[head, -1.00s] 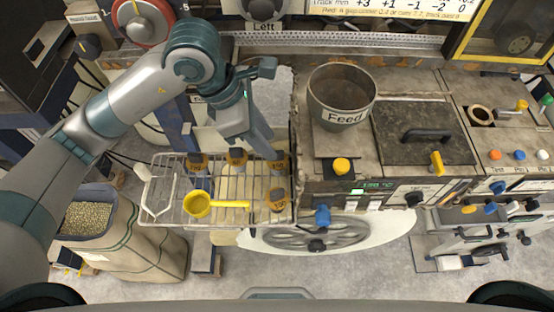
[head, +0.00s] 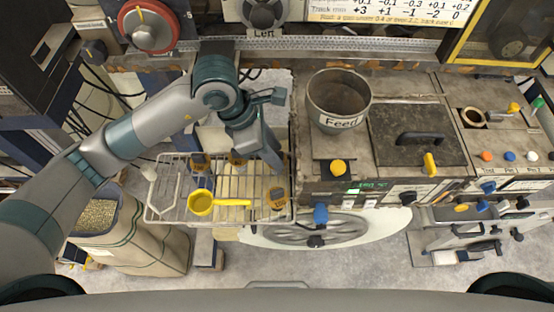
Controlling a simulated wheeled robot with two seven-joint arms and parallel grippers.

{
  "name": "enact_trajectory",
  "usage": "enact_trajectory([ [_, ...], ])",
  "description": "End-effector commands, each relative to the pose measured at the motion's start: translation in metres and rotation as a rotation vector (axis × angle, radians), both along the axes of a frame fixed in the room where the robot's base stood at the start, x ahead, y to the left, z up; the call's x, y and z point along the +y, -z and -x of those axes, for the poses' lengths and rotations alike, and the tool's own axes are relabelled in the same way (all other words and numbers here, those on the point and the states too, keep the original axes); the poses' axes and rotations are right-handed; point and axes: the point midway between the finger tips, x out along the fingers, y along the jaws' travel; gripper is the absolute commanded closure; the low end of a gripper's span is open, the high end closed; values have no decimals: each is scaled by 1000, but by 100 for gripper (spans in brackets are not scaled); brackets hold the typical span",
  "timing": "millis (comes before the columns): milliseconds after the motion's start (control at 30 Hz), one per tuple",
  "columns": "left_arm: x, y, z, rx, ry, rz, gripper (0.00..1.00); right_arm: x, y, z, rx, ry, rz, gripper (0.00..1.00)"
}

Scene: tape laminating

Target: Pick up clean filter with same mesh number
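Small dark-and-yellow filters sit on a wire rack (head: 170,218). One filter (head: 200,163) is at its back left, one (head: 237,159) at its back middle and one (head: 277,198) at its front right. Their mesh numbers are too small to read. My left gripper (head: 274,163) reaches down over the rack's back right corner. Its fingers are seen from above and behind, so I cannot tell whether they are open or hold anything. The spot under them is hidden. My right gripper is not in view.
A yellow scoop (head: 201,203) lies on the rack's front. Right of the rack stands the machine with a Feed hopper (head: 339,100), a dark lid (head: 418,134) and coloured knobs. A sack of pellets (head: 140,235) stands at the lower left.

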Motion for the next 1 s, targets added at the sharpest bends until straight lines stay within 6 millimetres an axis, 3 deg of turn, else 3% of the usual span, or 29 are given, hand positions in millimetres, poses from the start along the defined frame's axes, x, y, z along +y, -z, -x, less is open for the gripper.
enact_trajectory([
  [233,0,0,0,0,0,0,71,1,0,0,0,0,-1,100],
  [367,0,0,0,0,0,0,100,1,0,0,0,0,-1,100],
  [767,0,-2,0,-1,1,1,100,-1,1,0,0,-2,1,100],
  [1000,0,-19,-1,-6,1,1,100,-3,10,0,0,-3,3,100],
])
